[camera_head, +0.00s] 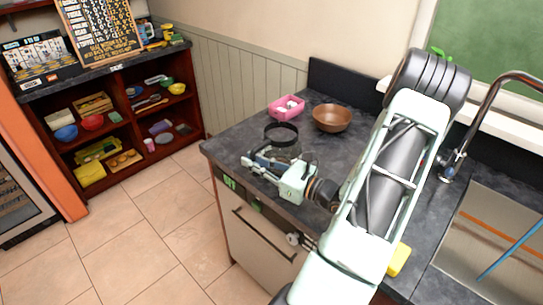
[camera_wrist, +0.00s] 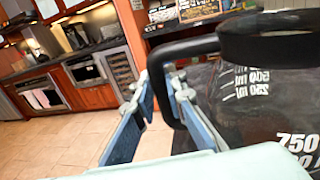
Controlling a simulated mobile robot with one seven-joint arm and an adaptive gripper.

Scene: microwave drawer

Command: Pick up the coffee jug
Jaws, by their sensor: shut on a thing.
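The coffee jug (camera_head: 284,150) is clear glass with a black rim band. It is at the counter's left end in the head view. In the wrist view the jug (camera_wrist: 235,115) fills the right side, with white millilitre marks and a black handle (camera_wrist: 162,72). My gripper (camera_head: 257,163) is at the jug's near left side. In the wrist view the blue-padded fingers (camera_wrist: 158,105) are closed around the lower part of the handle. I cannot tell whether the jug's base touches the counter; my gripper partly hides it.
A pink basket (camera_head: 287,106) and a brown bowl (camera_head: 332,118) stand on the counter (camera_head: 240,138) behind the jug. A sink (camera_head: 490,235) with a tap (camera_head: 452,165) is at the right. A shelf unit (camera_head: 112,125) stands at the left, with open tiled floor between.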

